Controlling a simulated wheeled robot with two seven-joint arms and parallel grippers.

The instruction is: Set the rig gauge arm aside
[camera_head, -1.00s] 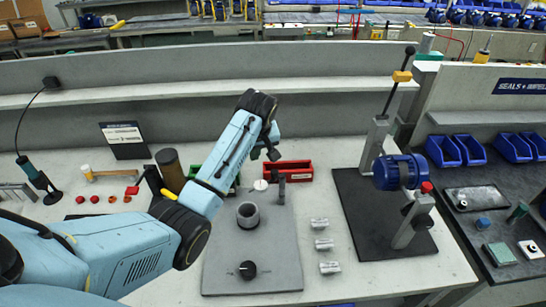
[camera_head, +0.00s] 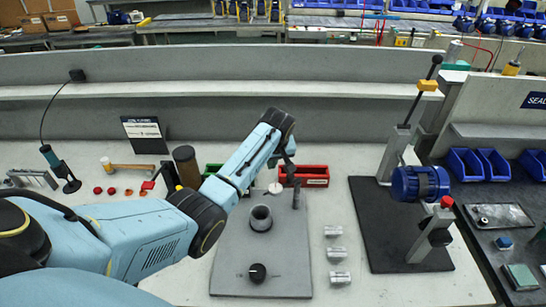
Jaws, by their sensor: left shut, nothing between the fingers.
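The rig is a grey plate (camera_head: 235,265) on the bench, bearing an upright open grey cylinder (camera_head: 261,218) and a black knob (camera_head: 257,272). At its back edge stands a dark post (camera_head: 296,194), with a small white round disc (camera_head: 275,188) left of it; these look like the gauge arm, though its details are too small to tell. My left gripper (camera_head: 290,163) is shut and empty. It points down above and behind the post and disc, in front of the red bin; contact is not clear. My right gripper is out of view.
A red bin (camera_head: 316,175) and a partly hidden green bin (camera_head: 212,169) stand behind the rig. Several metal blocks (camera_head: 334,254) lie to its right. A blue motor (camera_head: 420,184) on a stand and black mat (camera_head: 380,250) is further right. A brown cylinder (camera_head: 186,165) stands left.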

